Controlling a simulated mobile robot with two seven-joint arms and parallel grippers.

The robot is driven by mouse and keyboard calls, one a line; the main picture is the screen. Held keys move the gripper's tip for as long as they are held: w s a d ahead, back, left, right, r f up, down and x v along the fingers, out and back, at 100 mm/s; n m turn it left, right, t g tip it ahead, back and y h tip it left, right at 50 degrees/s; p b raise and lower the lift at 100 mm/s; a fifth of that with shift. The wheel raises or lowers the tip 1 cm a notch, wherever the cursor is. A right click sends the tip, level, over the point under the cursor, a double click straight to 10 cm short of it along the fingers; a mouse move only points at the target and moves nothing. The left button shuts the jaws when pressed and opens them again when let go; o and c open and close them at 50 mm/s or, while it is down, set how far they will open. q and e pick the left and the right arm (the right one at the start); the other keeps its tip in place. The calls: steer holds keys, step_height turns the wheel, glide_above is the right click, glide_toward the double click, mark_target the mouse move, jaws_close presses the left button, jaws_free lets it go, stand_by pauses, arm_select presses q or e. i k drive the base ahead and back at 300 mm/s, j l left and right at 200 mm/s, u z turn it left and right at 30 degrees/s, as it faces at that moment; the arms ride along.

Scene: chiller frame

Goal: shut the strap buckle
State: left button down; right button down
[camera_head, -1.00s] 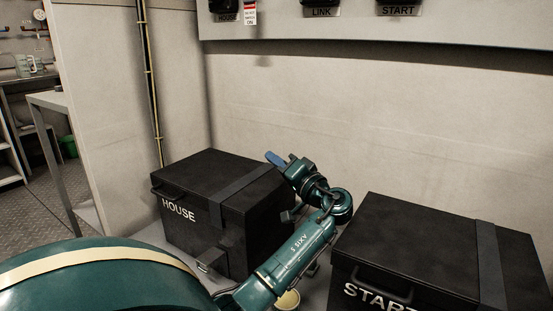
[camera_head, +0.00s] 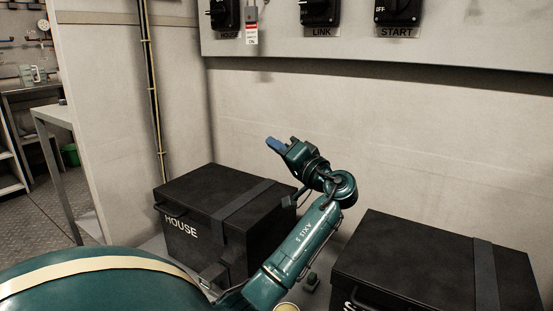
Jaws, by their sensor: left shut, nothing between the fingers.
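The black HOUSE box (camera_head: 180,205) stands at the left with its lid down. A dark grey strap (camera_head: 243,199) runs across its lid. At the lower front a strap piece with a buckle (camera_head: 212,273) shows, dark and partly cut off by my arm; I cannot tell how its parts sit. A second black box (camera_head: 420,255) at the right also has a strap (camera_head: 484,270). My left gripper (camera_head: 275,145) has blue fingers, shut and empty. It is raised in front of the wall, above the HOUSE box's back right corner in the picture, apart from the strap. My right gripper is out of view.
A wall panel with several black switches, HOUSE (camera_head: 225,14), LINK (camera_head: 320,11) and START (camera_head: 398,11), hangs above. A red and white tag (camera_head: 251,32) hangs by HOUSE. A grey table (camera_head: 55,118) stands far left. A gap lies between the boxes.

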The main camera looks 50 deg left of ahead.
mark_target(213, 271)
steer(key=l, duration=1.5)
